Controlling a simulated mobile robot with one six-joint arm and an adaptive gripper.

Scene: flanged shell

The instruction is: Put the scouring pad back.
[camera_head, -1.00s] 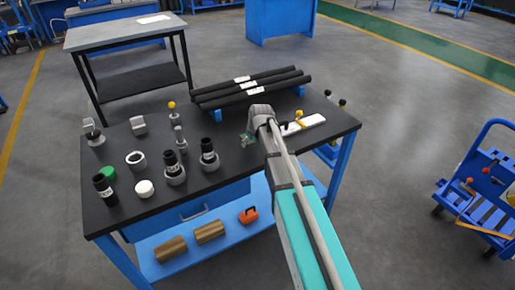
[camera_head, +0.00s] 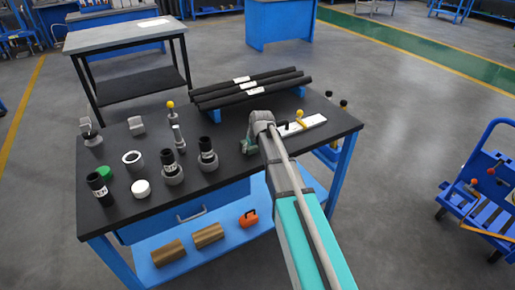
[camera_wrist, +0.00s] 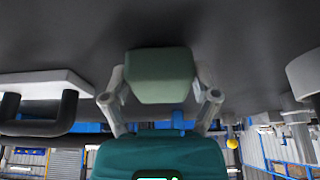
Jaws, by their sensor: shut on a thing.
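The scouring pad (camera_wrist: 160,75) is a green block. In the wrist view it sits between the two grey fingers of my gripper (camera_wrist: 161,82), which is shut on it. In the head view my gripper (camera_head: 250,143) is over the dark table top, right of the middle, and the pad shows there only as a small green patch. I cannot tell whether the pad touches the table.
A white board (camera_head: 308,124) with a dark handle lies right of my gripper. Black rods (camera_head: 250,88) rest on blue supports behind it. Bare table top lies in front.

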